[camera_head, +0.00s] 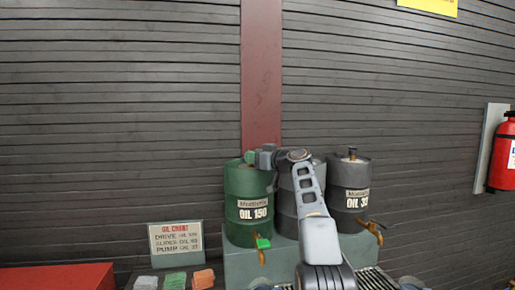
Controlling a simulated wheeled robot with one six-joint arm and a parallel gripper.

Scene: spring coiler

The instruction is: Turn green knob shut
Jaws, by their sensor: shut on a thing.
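A green drum (247,190) marked OIL 150 stands at the left of a row of three drums. A small green knob (249,157) sits on its top. My gripper (254,157) reaches in from the right, level with the drum top, and is shut on the green knob. The fingertips are small here, and the knob's turned position cannot be made out. A brass tap (261,257) with a bright green handle (262,243) is low on the drum's front, apart from my gripper.
Another drum (285,201) is partly behind my arm. An oil chart sign (175,244), coloured cloths (174,281) and a red box (66,278) are lower left.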

